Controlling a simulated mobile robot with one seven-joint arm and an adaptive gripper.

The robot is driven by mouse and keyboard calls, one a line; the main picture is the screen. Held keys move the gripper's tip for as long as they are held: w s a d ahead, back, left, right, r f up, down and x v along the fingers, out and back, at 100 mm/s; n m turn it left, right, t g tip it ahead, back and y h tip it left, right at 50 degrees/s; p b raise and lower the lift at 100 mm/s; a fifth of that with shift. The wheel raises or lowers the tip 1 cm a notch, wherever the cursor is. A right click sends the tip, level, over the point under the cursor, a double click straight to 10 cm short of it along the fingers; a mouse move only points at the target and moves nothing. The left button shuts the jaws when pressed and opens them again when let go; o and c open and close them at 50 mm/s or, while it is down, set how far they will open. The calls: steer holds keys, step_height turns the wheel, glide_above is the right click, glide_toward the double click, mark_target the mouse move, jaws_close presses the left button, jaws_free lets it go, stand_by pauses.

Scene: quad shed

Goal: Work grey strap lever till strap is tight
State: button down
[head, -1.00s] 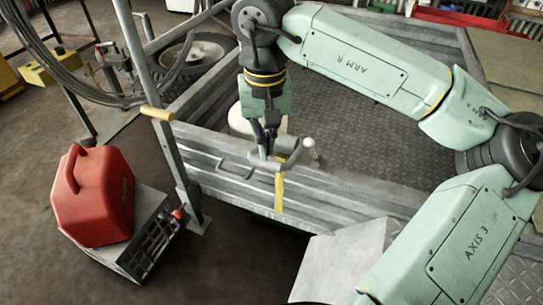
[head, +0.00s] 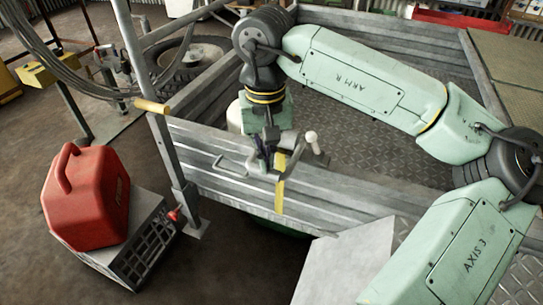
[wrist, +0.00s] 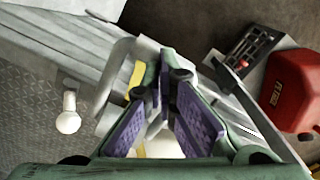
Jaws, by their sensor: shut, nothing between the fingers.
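The yellow strap (head: 280,197) hangs down the outer face of the trailer's ribbed grey side wall. A grey ratchet with a bar-like lever (head: 293,161) sits at the top edge of that wall by the strap. My gripper (head: 262,164) points down at the ratchet, just left of the strap, with its fingers shut and empty. In the wrist view the purple-padded fingers (wrist: 166,88) come together beside the yellow strap (wrist: 135,78). The grey curved bar (wrist: 117,78) stands left of them. Whether the fingers touch the lever cannot be told, and the ratchet is partly hidden.
A white-knobbed post (head: 311,137) stands right of the ratchet. A grey handle (head: 220,168) is on the wall's left part. A red fuel can (head: 88,200) sits on a grey crate (head: 140,243) at the left. A yellow-gripped upright post (head: 152,106) rises at the wall's corner.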

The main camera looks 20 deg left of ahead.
steer(key=shift+f+b, duration=1.05)
steer(key=shift+f, duration=0.55)
step_height(320, 180, up, 9)
steer(key=p, duration=0.6)
steer(key=shift+r, duration=0.1)
steer(key=shift+f, duration=0.2)
steer(key=shift+f+b, duration=3.6)
steer(key=shift+f, duration=0.8)
steer(key=shift+r+p, duration=3.2)
steer(key=shift+r, duration=1.35)
steer(key=shift+r, duration=0.1)
step_height(320, 180, up, 6)
steer(key=p, duration=0.4)
